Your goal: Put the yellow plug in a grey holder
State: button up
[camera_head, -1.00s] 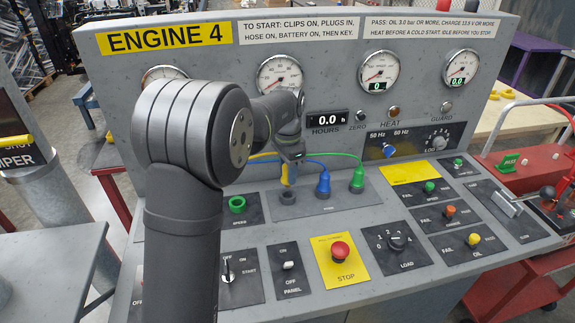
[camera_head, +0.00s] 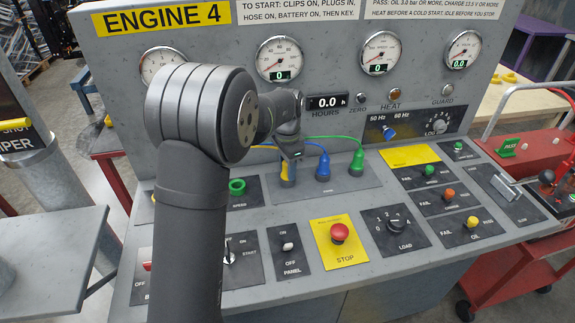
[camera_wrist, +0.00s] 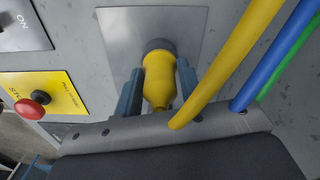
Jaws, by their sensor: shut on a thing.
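The yellow plug (camera_head: 285,171) is upright at the left of the plug panel, under my gripper (camera_head: 289,165). In the wrist view the yellow plug (camera_wrist: 160,85) sits between the two blue-grey fingers of my gripper (camera_wrist: 159,92), which is shut on it. Its far end meets a dark grey round holder (camera_wrist: 159,45) and lines up with it. How deep the plug sits inside is hidden. A yellow cable (camera_wrist: 228,65) is attached to the plug and arcs beside it.
The blue plug (camera_head: 323,167) and green plug (camera_head: 357,162) stand upright just right, their cables close by. The red stop button (camera_head: 340,232) is in front. Gauges stand behind.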

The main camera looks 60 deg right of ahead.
jog(key=o, duration=1.1)
notch_tip(320, 180, up, 18)
jog(key=shift+f, duration=0.25)
notch_tip(320, 180, down, 17)
jog(key=shift+f, duration=0.15)
jog(key=shift+r, duration=0.2)
dwell(0.6)
